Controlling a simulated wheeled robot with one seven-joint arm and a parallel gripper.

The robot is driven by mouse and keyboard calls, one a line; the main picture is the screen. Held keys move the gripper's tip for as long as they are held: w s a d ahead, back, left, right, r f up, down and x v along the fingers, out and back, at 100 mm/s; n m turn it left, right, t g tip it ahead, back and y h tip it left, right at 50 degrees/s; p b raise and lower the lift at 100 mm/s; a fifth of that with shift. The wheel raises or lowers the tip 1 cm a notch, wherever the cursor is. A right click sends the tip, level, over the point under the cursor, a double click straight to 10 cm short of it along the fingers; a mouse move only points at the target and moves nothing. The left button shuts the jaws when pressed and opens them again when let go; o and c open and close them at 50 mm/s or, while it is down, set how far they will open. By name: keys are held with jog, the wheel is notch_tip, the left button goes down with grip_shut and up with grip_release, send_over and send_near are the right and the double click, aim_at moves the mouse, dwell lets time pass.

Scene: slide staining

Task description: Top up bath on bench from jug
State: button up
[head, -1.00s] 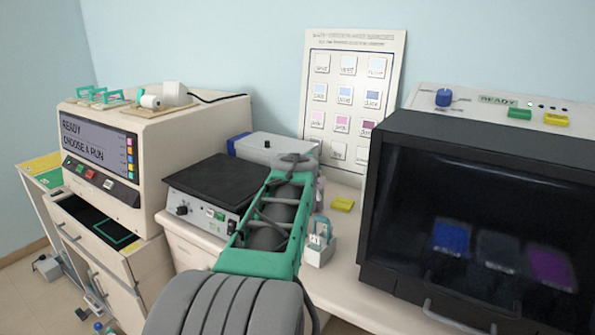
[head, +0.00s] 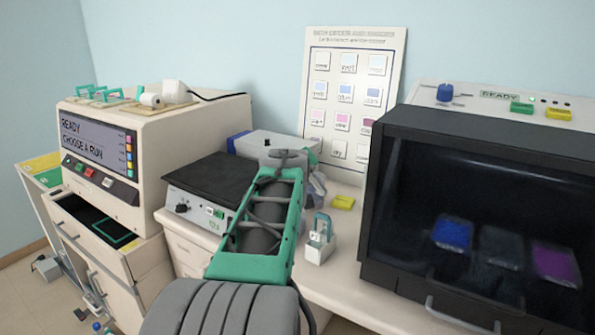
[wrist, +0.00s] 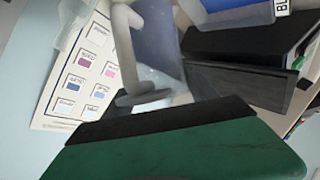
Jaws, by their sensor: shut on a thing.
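In the wrist view a frosted clear jug (wrist: 160,45) with blue liquid in it stands tilted in the picture, its pale handle on the left. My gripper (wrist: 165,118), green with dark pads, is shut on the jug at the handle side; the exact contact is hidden. A clear bath (wrist: 235,14) with blue liquid and a label starting "BLU" is cut off by the top edge, close to the jug. I cannot tell whether liquid runs between them. In the head view my arm hides the gripper and the bath; a clear part of the jug (head: 318,186) shows beside the wrist.
A black-topped hotplate (head: 212,178) lies left of my arm. A small white holder with a teal-handled rack (head: 320,245) and a yellow block (head: 343,202) are to its right. A dark-windowed cabinet (head: 480,220) fills the right. A swatch chart (head: 350,95) leans on the wall.

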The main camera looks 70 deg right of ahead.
dwell(0.4)
jog(key=shift+w+b, duration=0.1)
jog(key=shift+b, duration=0.2)
jog(key=shift+n+g, duration=0.3)
dwell(0.5)
jog(key=shift+w+f+n+g+b, duration=0.15)
jog(key=shift+n+g+b, duration=0.2)
jog(key=shift+b, duration=0.2)
jog(key=shift+f+h, duration=0.1)
jog(key=shift+h, duration=0.2)
jog(key=shift+a+f+n+b, duration=0.1)
jog(key=shift+f+n+b, duration=0.1)
jog(key=shift+n+b, duration=0.15)
jog(key=shift+g, duration=0.35)
